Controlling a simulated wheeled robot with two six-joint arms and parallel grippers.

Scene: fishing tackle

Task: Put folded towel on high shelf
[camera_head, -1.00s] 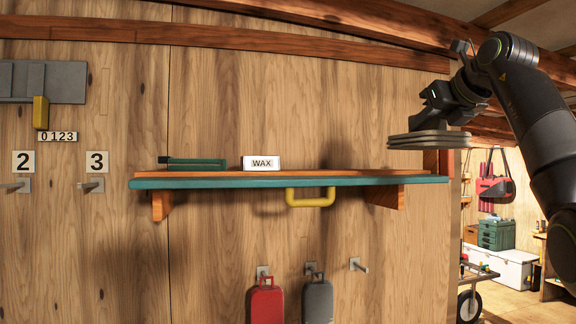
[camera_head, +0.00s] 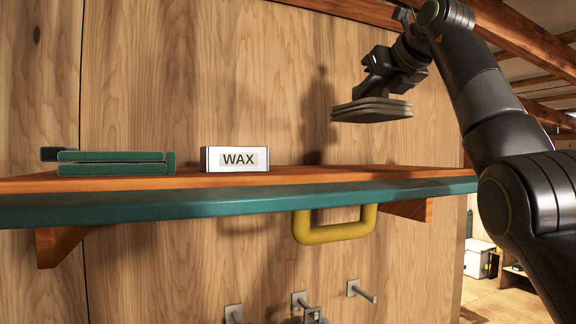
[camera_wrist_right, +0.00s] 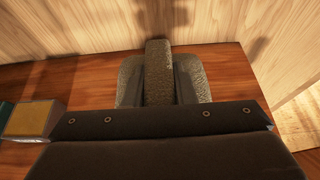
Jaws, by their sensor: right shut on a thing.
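The folded towel (camera_head: 371,110) is grey and layered, held flat under my right gripper (camera_head: 372,98) in the head view. It hangs in the air above the right part of the high shelf (camera_head: 330,176), with a visible gap to the shelf top. In the right wrist view the grey towel (camera_wrist_right: 132,82) shows between and beside the fingers of my right gripper (camera_wrist_right: 160,75), over the orange-brown shelf board (camera_wrist_right: 75,75). My right gripper is shut on the towel. My left gripper is not in view.
A white WAX box (camera_head: 235,159) stands on the shelf left of the towel. A green case (camera_head: 115,163) lies farther left. The shelf top between the box and the right end is clear. A yellow handle (camera_head: 335,232) hangs below the teal front edge, above several wall pegs (camera_head: 300,300).

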